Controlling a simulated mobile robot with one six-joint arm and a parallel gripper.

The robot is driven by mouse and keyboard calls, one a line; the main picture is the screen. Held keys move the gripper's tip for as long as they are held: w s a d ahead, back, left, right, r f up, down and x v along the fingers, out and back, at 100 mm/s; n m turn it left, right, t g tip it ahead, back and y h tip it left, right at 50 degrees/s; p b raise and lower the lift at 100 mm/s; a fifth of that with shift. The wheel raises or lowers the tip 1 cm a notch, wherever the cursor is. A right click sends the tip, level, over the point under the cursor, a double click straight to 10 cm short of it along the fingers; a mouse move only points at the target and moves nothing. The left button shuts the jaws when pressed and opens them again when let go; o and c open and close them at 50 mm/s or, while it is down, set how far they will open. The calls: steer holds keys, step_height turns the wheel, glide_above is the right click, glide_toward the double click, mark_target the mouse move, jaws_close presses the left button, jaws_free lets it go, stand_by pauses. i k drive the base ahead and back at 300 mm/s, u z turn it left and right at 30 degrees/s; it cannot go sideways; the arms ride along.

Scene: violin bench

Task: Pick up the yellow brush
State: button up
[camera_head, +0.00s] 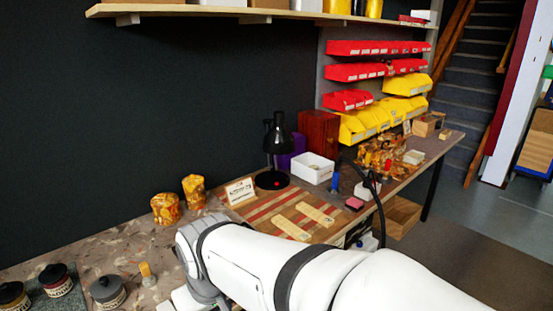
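A small upright thing with a yellow-orange top (147,269) and a paler base stands on the speckled bench top (95,255) at the lower left. It looks like the yellow brush, but it is too small to be sure. My white arm reaches in from the lower right and bends down just right of it. My gripper's fingers do not show; they are hidden behind the arm or below the frame.
Dark-lidded jars (107,291) stand left of the brush-like thing. Two amber mottled jars (166,209) stand behind it. A black lamp (277,150), a striped board (265,207) and a white box (311,168) are farther right. A shelf (270,13) hangs above.

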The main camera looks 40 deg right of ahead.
mark_target(366, 168)
steer(key=z, duration=1.8)
steer(key=k, duration=0.4)
steer(key=z, duration=0.85)
steer(key=i, duration=2.1)
steer(key=u, duration=0.55)
steer(key=i, duration=1.1)
steer(key=u, duration=0.95)
